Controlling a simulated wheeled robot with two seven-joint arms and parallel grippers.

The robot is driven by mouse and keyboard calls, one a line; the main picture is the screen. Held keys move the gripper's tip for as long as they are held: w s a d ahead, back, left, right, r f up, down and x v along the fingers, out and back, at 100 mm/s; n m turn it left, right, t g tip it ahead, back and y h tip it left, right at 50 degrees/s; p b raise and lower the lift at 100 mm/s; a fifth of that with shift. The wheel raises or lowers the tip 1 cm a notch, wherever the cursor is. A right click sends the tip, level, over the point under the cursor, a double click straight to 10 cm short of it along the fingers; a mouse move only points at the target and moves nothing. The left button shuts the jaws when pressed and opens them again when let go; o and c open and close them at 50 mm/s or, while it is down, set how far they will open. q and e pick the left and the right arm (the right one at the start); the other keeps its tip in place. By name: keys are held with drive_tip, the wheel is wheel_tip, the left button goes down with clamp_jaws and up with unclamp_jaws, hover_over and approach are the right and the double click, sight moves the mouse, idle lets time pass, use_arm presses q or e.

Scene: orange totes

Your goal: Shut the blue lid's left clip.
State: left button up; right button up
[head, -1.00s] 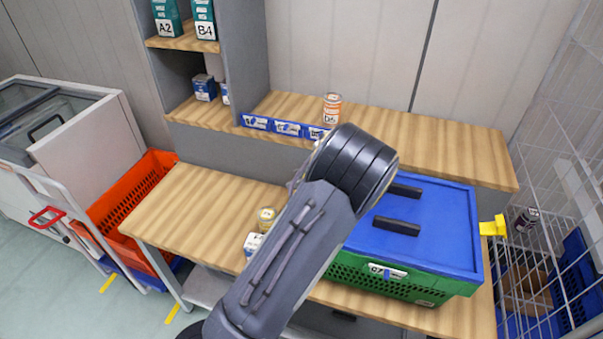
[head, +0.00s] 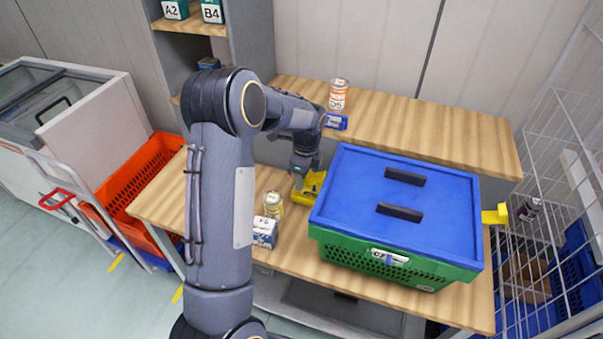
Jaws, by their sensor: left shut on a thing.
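The blue lid (head: 430,190) lies on the green crate (head: 400,265) on the wooden table, with two dark handles on top. Its left clip (head: 312,186) is yellow and shows at the crate's left side, low and sticking outward. My left gripper (head: 303,178) reaches down from above and is shut on this clip; its fingertips are small and partly hidden. Another yellow clip (head: 496,214) sticks out at the crate's right side. My right gripper is not in view.
A tin (head: 272,204) and a small white-and-blue box (head: 264,232) stand on the table just left of the crate. Another tin (head: 338,94) stands on the raised back shelf. A wire rack (head: 560,190) is at the right. An orange tote (head: 140,190) is at the left.

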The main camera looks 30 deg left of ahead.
use_arm(q)
drive_tip(key=w+d+f+t+h+b, duration=0.1)
drive_tip(key=d+f+h+b, duration=0.3)
drive_tip(key=h+b, duration=0.7)
drive_tip(key=shift+d+t+b, duration=0.15)
drive_tip(key=shift+t+b, duration=0.65)
drive_tip(key=shift+b, duration=0.3)
drive_tip(key=o, duration=1)
drive_tip(key=v, duration=0.7)
drive_tip(key=shift+a+r, duration=0.2)
drive_tip(key=shift+a, duration=0.15)
